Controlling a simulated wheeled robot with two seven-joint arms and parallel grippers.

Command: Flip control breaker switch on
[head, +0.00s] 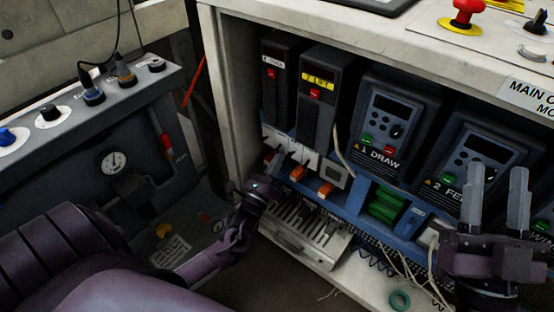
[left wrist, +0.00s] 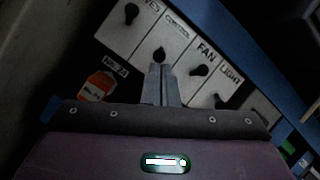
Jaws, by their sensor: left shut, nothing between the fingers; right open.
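The control breaker (left wrist: 172,40) is a white module labelled CONTROL in a row of white breakers. Its black switch (left wrist: 160,54) shows just beyond my left fingertips; whether they touch it I cannot tell. My left gripper (left wrist: 160,68) is shut and empty, pointing at this switch. In the head view, my left gripper (head: 274,172) reaches into the cabinet at the white breakers (head: 291,155), partly covering them. Their labels are too small to read there. My right gripper (head: 497,170) is open and empty in front of the right-hand drive units.
The FAN breaker (left wrist: 208,62) and LIGHT breaker (left wrist: 229,86) sit to the right of CONTROL. An orange tag (left wrist: 97,88) lies left of the fingers. Orange relays (head: 325,188), a drive unit (head: 386,118) and loose cables crowd the cabinet. The cabinet's left side wall (head: 228,90) stands close to my left arm.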

